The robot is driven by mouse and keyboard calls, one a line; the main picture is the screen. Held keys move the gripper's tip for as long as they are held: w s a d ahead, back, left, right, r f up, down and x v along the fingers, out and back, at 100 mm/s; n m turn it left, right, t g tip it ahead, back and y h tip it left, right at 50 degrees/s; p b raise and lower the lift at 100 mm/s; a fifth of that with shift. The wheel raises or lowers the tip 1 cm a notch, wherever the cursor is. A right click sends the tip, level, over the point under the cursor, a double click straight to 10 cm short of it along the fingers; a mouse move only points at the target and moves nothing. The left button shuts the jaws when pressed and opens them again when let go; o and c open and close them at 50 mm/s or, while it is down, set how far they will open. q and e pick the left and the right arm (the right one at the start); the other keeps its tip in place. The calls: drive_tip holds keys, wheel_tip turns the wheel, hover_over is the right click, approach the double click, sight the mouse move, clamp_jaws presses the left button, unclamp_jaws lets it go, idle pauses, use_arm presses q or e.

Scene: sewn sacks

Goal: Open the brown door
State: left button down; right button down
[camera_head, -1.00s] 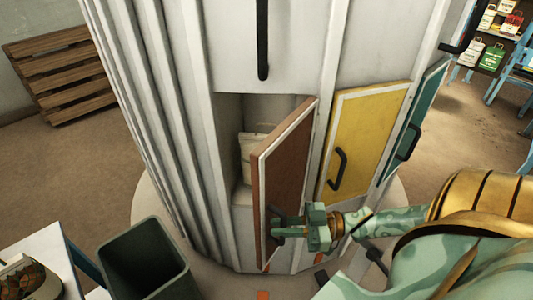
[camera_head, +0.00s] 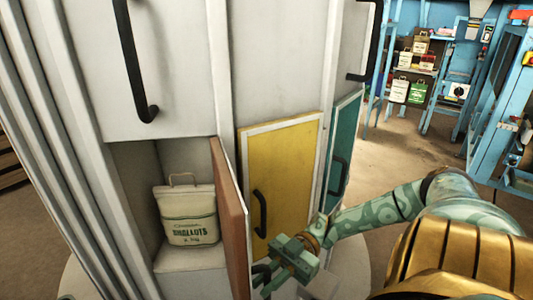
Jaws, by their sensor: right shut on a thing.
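The brown door (camera_head: 231,222) stands swung well out from the cabinet and shows nearly edge-on, with its pale rim toward the yellow door. Behind it the compartment is open, and a cream sack (camera_head: 189,215) with a handle and dark lettering stands upright inside on the compartment floor. My right gripper (camera_head: 268,276) is at the lower right side of the brown door, shut on its handle; the handle itself is mostly hidden by the fingers. My left gripper is not in view.
A closed yellow door (camera_head: 281,175) with a black handle is right beside the brown one, and a closed teal door (camera_head: 344,150) is farther right. A white upper door (camera_head: 155,70) has a long black handle. Blue shelves (camera_head: 425,75) with sacks stand at the back right.

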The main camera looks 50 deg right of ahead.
drive_tip(key=shift+s+d, duration=0.1)
drive_tip(key=shift+d, duration=0.1)
idle(0.3)
drive_tip(key=c, duration=1.8)
unclamp_jaws()
drive_tip(key=shift+o, duration=0.2)
drive_tip(key=s+d+b, duration=0.2)
drive_tip(key=d, duration=1.4)
drive_tip(key=shift+d+b, duration=0.15)
drive_tip(key=shift+b, duration=0.2)
